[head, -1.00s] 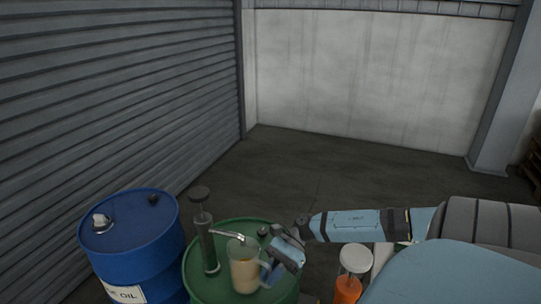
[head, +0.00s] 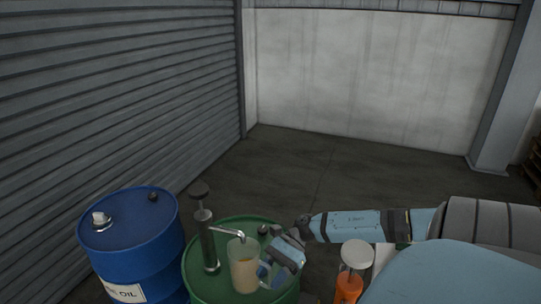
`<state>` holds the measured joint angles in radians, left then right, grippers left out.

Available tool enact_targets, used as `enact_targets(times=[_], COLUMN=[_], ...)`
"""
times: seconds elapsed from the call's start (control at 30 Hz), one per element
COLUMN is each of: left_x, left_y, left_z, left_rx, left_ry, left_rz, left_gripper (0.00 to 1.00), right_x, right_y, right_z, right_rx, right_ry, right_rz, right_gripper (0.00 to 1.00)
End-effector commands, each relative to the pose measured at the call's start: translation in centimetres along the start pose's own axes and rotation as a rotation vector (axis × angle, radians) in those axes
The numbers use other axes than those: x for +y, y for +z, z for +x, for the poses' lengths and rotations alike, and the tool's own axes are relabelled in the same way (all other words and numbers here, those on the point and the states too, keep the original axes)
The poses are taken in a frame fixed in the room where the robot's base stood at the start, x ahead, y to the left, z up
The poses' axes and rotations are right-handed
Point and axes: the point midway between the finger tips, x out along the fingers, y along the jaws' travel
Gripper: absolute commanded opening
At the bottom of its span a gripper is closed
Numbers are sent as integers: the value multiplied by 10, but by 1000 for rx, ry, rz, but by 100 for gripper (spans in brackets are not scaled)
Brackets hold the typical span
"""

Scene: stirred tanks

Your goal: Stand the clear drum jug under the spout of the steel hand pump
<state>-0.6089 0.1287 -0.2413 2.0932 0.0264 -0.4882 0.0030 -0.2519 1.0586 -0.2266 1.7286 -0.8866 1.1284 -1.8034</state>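The clear drum jug (head: 243,268) stands upright on the green drum (head: 206,286), with cloudy tan liquid showing in it. The steel hand pump (head: 207,243) rises from the same drum to the left of the jug. Its spout (head: 227,231) reaches right and its bent tip shows at the jug's mouth. My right gripper (head: 268,270) is at the handle on the jug's right side. The fingertips are small and partly hidden by the gripper body, so I cannot tell whether they grip the handle. My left gripper is not in view.
A blue drum (head: 135,242) with a white label stands left of the green drum. A white-lidded container with orange contents (head: 349,286) is at the bottom right, close below my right forearm. Open floor (head: 330,175) lies behind, up to the wall.

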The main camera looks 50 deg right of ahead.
Motion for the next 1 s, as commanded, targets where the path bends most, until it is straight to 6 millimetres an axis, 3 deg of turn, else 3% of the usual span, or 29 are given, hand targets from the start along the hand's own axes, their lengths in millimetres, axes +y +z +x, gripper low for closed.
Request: enact_targets(times=[0.3, 0.47, 0.8, 1.0], left_x=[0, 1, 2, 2], left_y=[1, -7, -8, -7], left_z=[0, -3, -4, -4], left_rx=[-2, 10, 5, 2], left_ry=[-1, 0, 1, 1], left_rz=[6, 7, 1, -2], left_gripper=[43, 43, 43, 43], right_x=[0, 1, 0, 0], right_y=[-1, -1, 0, 0], right_z=[0, -28, -106, -132], right_rx=[1, 4, 3, 1], right_ry=[1, 0, 0, -1], right_rz=[2, 4, 3, 2], right_gripper=[42, 42, 42, 42])
